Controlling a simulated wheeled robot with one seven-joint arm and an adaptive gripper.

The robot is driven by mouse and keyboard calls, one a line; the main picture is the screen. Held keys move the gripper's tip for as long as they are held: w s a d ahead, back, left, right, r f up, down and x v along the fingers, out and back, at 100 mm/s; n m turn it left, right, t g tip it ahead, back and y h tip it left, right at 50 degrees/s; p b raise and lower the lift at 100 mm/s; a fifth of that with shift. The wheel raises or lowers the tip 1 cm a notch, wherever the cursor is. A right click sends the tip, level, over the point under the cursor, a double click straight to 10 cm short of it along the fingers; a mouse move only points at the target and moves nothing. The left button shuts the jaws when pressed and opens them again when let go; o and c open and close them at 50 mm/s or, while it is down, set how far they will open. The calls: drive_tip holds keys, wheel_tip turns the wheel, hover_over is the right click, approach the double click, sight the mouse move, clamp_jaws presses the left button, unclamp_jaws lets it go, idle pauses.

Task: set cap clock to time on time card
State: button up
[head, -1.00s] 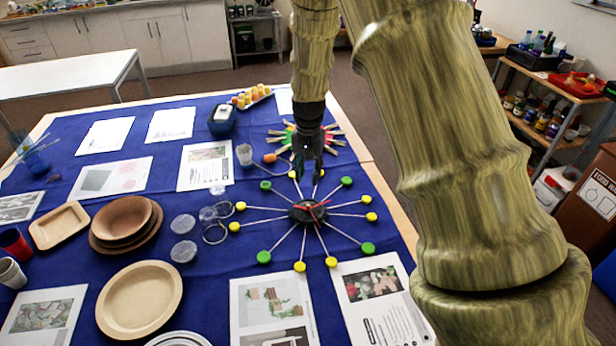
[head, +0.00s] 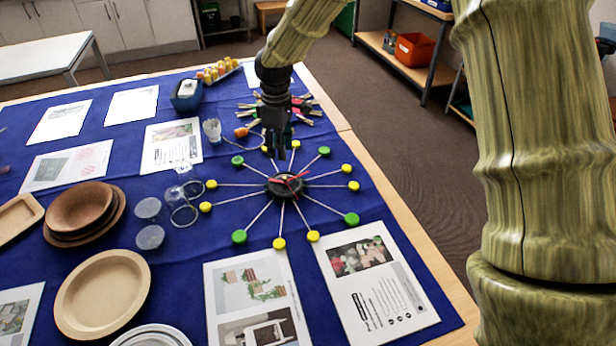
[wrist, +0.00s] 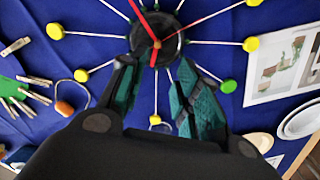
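The cap clock (head: 286,186) lies flat on the blue cloth, with a black hub, thin spokes and yellow and green caps at their ends. Its red hands (wrist: 155,30) cross the hub, and the hub also shows at the top of the wrist view (wrist: 146,50). My gripper (head: 277,152) hangs just beyond the hub in the head view, pointing down. In the wrist view its two teal fingers (wrist: 152,90) are spread apart with nothing between them but cloth and a spoke with a yellow cap. I cannot make out which sheet is the time card.
Picture sheets (head: 367,290) lie in front of the clock. Brown bowls (head: 80,208), a tan plate (head: 103,294) and clear jars (head: 183,212) stand to the left. A clothespin wheel (head: 280,108) lies behind my gripper, near an orange piece (head: 241,132).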

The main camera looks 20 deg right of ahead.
sight(285, 178)
drive_tip(key=shift+n, duration=0.6)
drive_tip(key=f, duration=1)
drive_tip(key=shift+d+f+p, duration=0.2)
drive_tip(key=shift+d+p, duration=0.1)
drive_tip(key=shift+d, duration=0.05)
drive_tip(key=shift+c, duration=0.4)
clamp_jaws()
